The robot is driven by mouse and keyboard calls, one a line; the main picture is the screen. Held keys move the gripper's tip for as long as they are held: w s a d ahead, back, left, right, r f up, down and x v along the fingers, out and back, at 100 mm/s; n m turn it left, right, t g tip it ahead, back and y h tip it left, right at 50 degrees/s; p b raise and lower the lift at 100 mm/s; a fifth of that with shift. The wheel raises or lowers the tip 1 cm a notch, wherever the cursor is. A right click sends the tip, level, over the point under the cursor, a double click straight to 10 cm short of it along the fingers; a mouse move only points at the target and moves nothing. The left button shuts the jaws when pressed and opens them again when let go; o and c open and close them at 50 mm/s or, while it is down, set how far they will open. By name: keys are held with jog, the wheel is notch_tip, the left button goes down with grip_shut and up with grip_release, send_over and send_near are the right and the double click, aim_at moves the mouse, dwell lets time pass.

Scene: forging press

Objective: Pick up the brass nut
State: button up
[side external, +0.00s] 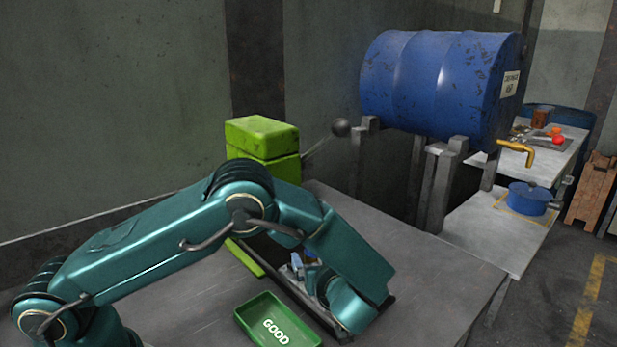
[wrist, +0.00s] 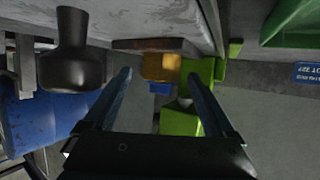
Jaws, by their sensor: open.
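A yellow-gold block-like piece, which looks like the brass nut (wrist: 161,67), shows in the wrist view just below a brown-edged grey surface. It appears between my fingertips, with gaps on both sides. My gripper (wrist: 158,74) is open, its two dark fingers spread and nothing held. I cannot tell how far the nut is beyond the fingertips. In the side external view my arm's end hides the nut, and my fingers cannot be made out clearly.
A green tray marked GOOD (side external: 254,313) lies on the grey table (side external: 440,285). The green press part (side external: 262,138) stands behind my arm. A blue drum (side external: 440,80) rests on posts. A dark bottle-shaped thing (wrist: 72,58) is left of my fingers in the wrist view.

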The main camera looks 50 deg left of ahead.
jog(key=shift+x, duration=1.45)
grip_shut()
jog(key=shift+r, duration=0.1)
